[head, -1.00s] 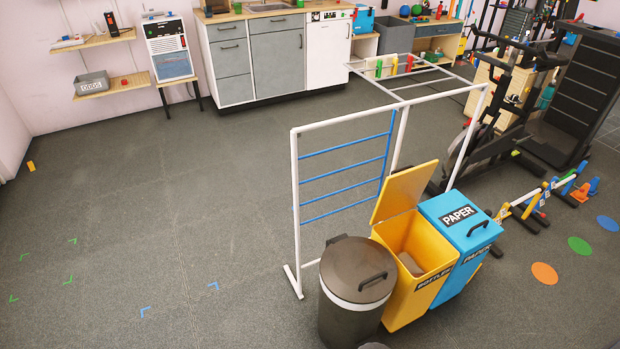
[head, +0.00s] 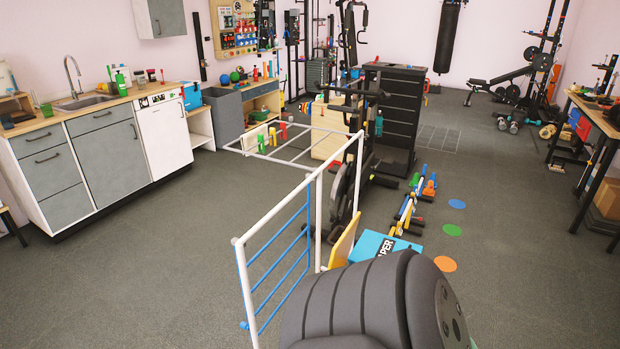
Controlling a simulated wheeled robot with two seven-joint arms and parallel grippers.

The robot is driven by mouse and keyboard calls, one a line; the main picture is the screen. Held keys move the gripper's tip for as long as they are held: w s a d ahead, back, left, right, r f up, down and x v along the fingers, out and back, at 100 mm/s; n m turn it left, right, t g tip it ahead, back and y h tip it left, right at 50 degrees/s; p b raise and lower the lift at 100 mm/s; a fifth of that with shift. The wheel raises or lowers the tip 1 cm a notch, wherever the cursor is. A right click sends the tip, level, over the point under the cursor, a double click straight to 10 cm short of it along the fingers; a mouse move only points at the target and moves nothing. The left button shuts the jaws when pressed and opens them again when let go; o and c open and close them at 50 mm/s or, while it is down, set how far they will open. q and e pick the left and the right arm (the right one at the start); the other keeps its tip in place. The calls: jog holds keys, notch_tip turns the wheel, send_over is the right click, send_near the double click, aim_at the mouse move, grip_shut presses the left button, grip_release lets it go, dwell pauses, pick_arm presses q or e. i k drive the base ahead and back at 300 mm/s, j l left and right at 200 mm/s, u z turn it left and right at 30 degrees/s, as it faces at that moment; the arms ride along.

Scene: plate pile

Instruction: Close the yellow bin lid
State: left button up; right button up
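The yellow bin's lid (head: 343,243) shows near the lower middle of the head view. It stands up at a steep tilt, so the lid is open. The yellow bin's body and opening are hidden behind a large dark grey rounded part, which looks like my own arm. The blue paper bin (head: 372,246) is just right of the yellow lid, with only its top showing. Neither of my grippers is in view.
A white rack frame with blue bars (head: 285,270) stands left of the bins. Exercise equipment and a black drawer tower (head: 388,118) stand behind. Orange (head: 445,264) and green (head: 452,230) floor discs lie to the right.

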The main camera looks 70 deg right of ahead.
aim_at(340, 250)
jog(key=i+z, duration=0.6)
jog(key=z, duration=0.15)
jog(key=i+j+z, duration=0.2)
jog(key=z, duration=0.2)
jog(key=i+j+z, duration=0.35)
